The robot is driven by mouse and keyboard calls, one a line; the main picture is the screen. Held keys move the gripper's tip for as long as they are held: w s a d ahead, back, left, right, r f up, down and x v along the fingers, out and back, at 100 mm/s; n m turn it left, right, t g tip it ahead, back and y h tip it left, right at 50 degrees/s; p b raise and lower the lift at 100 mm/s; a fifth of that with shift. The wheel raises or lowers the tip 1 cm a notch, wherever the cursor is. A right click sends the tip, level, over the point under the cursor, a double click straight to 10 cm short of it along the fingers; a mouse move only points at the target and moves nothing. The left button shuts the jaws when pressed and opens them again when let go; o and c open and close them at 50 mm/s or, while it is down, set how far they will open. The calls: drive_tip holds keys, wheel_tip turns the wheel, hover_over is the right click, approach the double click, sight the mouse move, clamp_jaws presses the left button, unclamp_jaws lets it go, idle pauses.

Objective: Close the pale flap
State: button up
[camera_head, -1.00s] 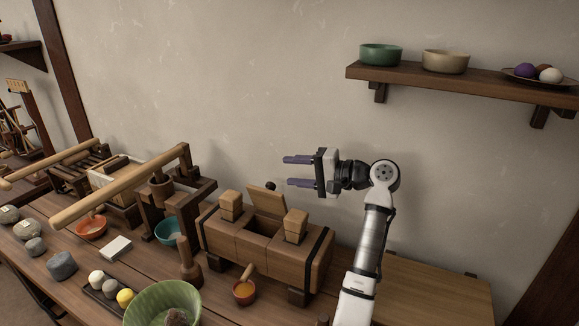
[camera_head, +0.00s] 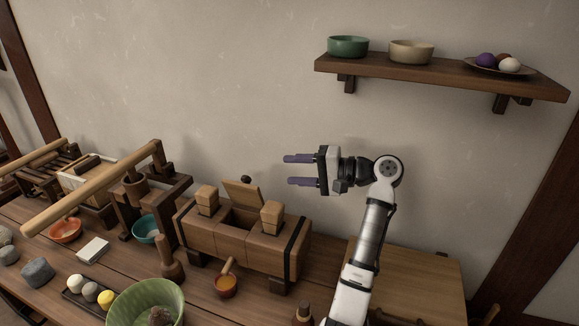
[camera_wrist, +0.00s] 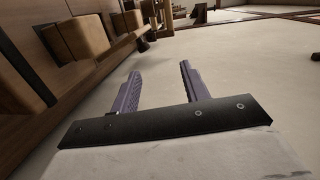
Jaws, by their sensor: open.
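The pale flap (camera_head: 243,193) stands raised and leaning back at the far edge of a wooden box (camera_head: 240,244), with a dark round knob (camera_head: 246,180) at its top. The box's middle opening (camera_head: 238,218) shows in front of it. My gripper (camera_head: 300,172) is open and empty, above and to the right of the flap, apart from it, with its fingers pointing left. In the wrist view my open fingers (camera_wrist: 158,88) have nothing between them. The box (camera_wrist: 22,75) shows at the left there, with a dark knob (camera_wrist: 143,45) beyond the left finger.
Two wooden blocks, left (camera_head: 207,200) and right (camera_head: 272,215), stand on the box beside the opening. A lever press (camera_head: 140,190) stands to its left. A shelf (camera_head: 440,74) hangs above right.

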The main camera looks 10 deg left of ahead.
drive_tip(key=v, duration=0.2)
drive_tip(key=p+v, duration=0.1)
drive_tip(key=v, duration=0.1)
drive_tip(key=shift+s+f, duration=0.1)
drive_tip(key=shift+f, duration=0.25)
drive_tip(key=shift+r+p, duration=0.1)
drive_tip(key=shift+p, duration=0.3)
drive_tip(key=shift+c, duration=0.4)
